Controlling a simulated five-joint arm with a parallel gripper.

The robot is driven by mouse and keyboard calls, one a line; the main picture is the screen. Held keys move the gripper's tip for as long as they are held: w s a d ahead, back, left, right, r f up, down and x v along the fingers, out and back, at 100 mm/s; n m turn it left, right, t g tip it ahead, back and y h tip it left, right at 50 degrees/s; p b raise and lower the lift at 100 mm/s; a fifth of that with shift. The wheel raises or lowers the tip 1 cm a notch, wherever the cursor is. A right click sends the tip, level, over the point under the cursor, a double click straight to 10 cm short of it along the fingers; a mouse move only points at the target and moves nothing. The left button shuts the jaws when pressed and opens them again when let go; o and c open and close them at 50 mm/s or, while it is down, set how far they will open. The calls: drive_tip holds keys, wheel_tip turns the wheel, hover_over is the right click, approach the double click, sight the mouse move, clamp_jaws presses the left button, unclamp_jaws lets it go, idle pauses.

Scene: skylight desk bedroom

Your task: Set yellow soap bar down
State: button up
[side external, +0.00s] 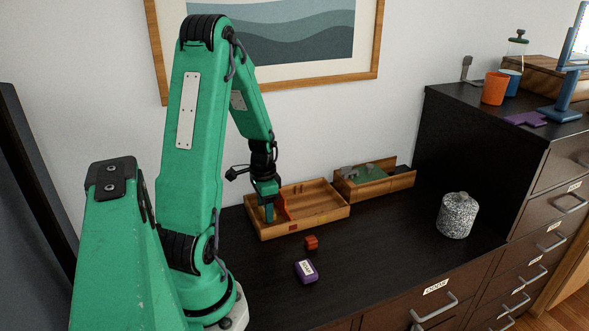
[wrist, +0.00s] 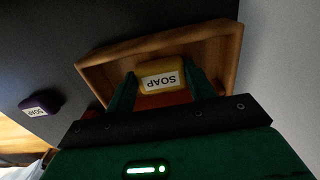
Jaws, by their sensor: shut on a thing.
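The yellow soap bar (wrist: 160,70) with a white SOAP label sits between the two green fingers of my gripper (wrist: 163,88), which is shut on it. In the wrist view the bar is within the outline of the wooden tray (wrist: 112,62). In the side view my gripper (side external: 268,213) points down into the left compartment of the wooden tray (side external: 322,217), left of a red divider (side external: 283,207). The bar is mostly hidden there by the fingers and tray wall. I cannot tell whether it touches the tray floor.
A purple soap bar (side external: 306,271) and a small red-brown block (side external: 311,242) lie on the dark desktop in front of the tray. A second wooden box (side external: 402,181) stands behind right. A speckled jar (side external: 458,215) stands farther right, with clear desktop before it.

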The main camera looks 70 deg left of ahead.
drive_tip(key=shift+f, duration=0.15)
drive_tip(key=o, duration=1)
wheel_tip(320, 180, up, 12)
idle(0.3)
drive_tip(key=shift+r, duration=0.2)
idle(0.3)
